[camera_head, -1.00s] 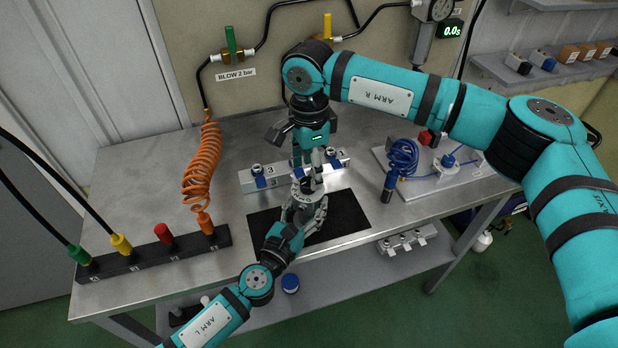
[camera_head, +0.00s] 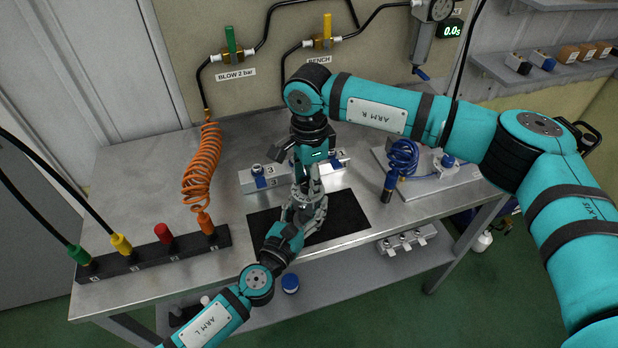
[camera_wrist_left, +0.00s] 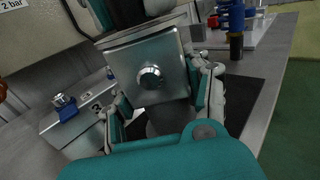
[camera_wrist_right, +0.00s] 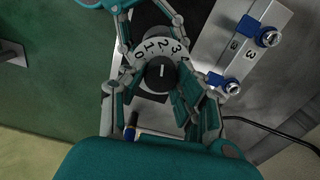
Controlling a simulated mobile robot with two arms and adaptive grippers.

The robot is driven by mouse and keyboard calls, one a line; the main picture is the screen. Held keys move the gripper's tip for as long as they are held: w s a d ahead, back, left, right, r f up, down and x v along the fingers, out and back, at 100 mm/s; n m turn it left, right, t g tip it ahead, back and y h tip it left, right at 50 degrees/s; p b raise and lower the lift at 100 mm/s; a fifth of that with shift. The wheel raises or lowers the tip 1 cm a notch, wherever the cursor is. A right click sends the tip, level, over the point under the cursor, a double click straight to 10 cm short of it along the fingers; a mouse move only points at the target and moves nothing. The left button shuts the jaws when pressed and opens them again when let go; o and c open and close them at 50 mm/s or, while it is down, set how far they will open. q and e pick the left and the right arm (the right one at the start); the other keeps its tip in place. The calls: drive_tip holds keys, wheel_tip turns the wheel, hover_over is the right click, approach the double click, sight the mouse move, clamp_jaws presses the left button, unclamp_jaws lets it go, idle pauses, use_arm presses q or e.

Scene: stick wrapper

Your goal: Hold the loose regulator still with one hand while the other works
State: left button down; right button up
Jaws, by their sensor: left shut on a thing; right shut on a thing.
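The loose regulator is mostly hidden by my grippers in the head view. In the left wrist view its square metal body (camera_wrist_left: 128,68) with a round fitting stands between the fingers of my left gripper (camera_wrist_left: 160,100). In the right wrist view its numbered dial (camera_wrist_right: 146,48) and black knob (camera_wrist_right: 161,73) face the camera. My left gripper (camera_head: 303,207) is shut on the regulator body from the front, over the black mat (camera_head: 348,216). My right gripper (camera_head: 308,182) points down from above and is shut on the knob, with its fingers on either side.
A metal block with blue-collared fittings (camera_head: 260,180) sits just behind the grippers. A coiled orange hose (camera_head: 203,170) and a black connector rail (camera_head: 150,258) are at left. A blue coil (camera_head: 403,158) stands on a plate at right. The rear left bench is clear.

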clamp_jaws()
drive_tip(key=shift+m, duration=0.4)
drive_tip(key=m, duration=0.3)
drive_tip(key=shift+m, duration=0.4)
drive_tip(key=m, duration=0.4)
drive_tip(key=shift+a+r+m, duration=0.1)
drive_tip(key=shift+m, duration=0.2)
drive_tip(key=m, duration=0.8)
use_arm(q)
drive_tip(key=shift+f, duration=0.1)
use_arm(e)
drive_tip(key=shift+m, duration=0.4)
drive_tip(key=o, duration=1.1)
unclamp_jaws()
drive_tip(key=shift+s, duration=0.1)
drive_tip(key=shift+c, duration=0.2)
